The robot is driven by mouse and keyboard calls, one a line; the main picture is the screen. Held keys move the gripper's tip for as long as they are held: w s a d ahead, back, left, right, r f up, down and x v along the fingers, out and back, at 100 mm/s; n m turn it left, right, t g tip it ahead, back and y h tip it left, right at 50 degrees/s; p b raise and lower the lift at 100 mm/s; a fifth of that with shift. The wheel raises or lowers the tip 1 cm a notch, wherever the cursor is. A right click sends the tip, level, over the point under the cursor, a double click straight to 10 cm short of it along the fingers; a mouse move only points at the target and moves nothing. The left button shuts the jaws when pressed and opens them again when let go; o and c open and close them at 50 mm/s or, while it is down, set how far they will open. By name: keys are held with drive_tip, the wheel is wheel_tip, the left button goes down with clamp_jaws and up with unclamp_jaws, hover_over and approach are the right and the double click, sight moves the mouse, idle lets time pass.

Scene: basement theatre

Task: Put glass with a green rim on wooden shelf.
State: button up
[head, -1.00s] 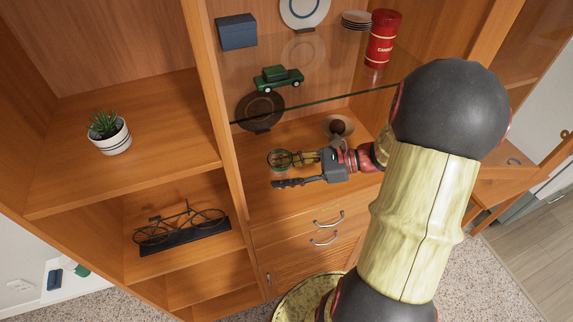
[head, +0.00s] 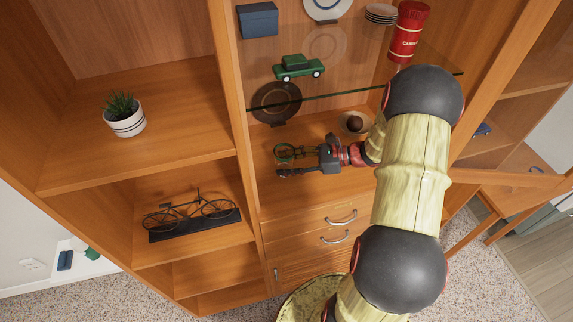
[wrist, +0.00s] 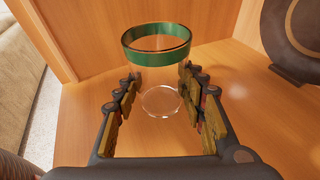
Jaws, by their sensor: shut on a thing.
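The clear glass with a green rim (wrist: 157,45) stands upright between my gripper's fingers in the wrist view. Its rim also shows in the head view (head: 284,150). My gripper (wrist: 158,105) is shut on the glass, with a finger at each side of its body. In the head view my gripper (head: 283,161) reaches into the cabinet from the right, low over the wooden shelf (head: 285,197) above the drawers. The glass's base ring shows against the wood; I cannot tell whether it touches it.
A dark round plate (head: 276,102) stands behind, and a bowl (head: 354,122) sits to the right. A glass shelf above holds a green toy car (head: 299,67) and a red canister (head: 409,32). Left shelves hold a potted plant (head: 125,118) and a bicycle model (head: 193,218).

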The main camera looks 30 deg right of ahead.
drive_tip(key=shift+f, duration=0.2)
drive_tip(key=o, duration=1.2)
drive_tip(key=shift+f, duration=0.1)
drive_tip(key=shift+o, duration=0.3)
drive_tip(key=shift+r, duration=0.2)
drive_tip(key=p+v, duration=0.1)
drive_tip(key=v, duration=1.1)
drive_tip(key=shift+s, duration=0.1)
